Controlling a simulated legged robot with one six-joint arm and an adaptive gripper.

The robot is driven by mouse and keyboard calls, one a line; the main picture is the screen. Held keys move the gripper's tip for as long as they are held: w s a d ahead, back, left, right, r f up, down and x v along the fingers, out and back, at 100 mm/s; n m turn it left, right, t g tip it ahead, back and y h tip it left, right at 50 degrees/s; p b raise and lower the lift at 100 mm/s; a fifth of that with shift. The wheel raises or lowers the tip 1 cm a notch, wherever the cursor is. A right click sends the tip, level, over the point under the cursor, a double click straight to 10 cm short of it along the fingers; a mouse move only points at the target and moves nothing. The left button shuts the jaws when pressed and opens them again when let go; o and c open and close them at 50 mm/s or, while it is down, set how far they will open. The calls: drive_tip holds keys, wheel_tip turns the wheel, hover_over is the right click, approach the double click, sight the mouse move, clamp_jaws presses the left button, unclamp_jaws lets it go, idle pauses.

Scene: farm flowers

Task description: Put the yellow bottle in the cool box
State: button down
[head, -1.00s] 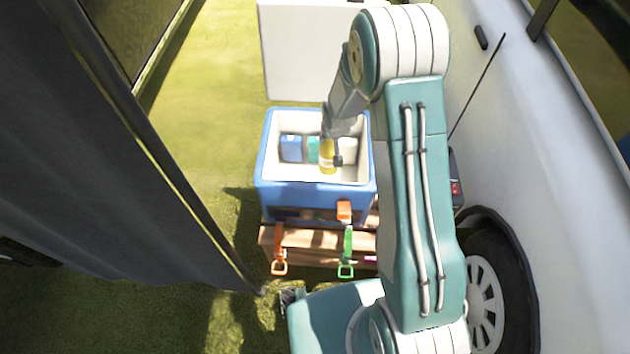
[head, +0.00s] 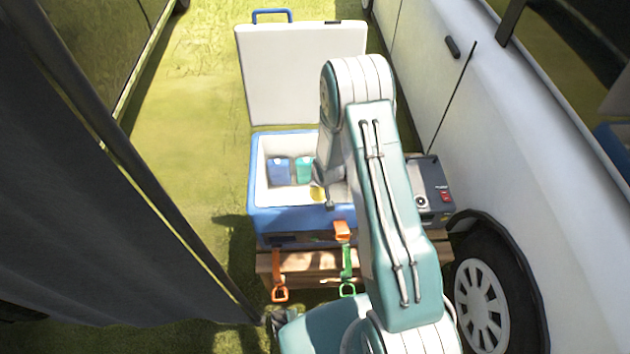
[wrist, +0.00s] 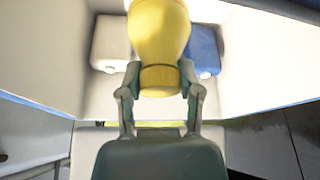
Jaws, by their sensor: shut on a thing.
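The yellow bottle (wrist: 160,35) is between the two fingers of my gripper (wrist: 160,80) in the wrist view, and the fingers are shut on it. In the head view the bottle (head: 318,194) shows as a small yellow patch inside the open cool box (head: 290,220), near its middle, mostly hidden by my arm. The cool box is blue outside and white inside, with its white lid (head: 300,75) standing open at the back. My gripper is over the box opening. Whether the bottle touches the box floor I cannot tell.
A blue item (head: 279,171) and a teal item (head: 304,169) stand in the box's left part. The box rests on a wooden crate (head: 310,265) with hanging straps. A dark case (head: 432,190) is to its right, beside a white vehicle (head: 500,150). A dark cloth (head: 80,200) hangs left.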

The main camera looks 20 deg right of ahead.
drive_tip(key=shift+a, duration=0.3)
drive_tip(key=shift+d+f, duration=0.2)
drive_tip(key=shift+f, duration=0.3)
drive_tip(key=shift+c, duration=1.3)
unclamp_jaws()
drive_tip(key=shift+a, duration=0.15)
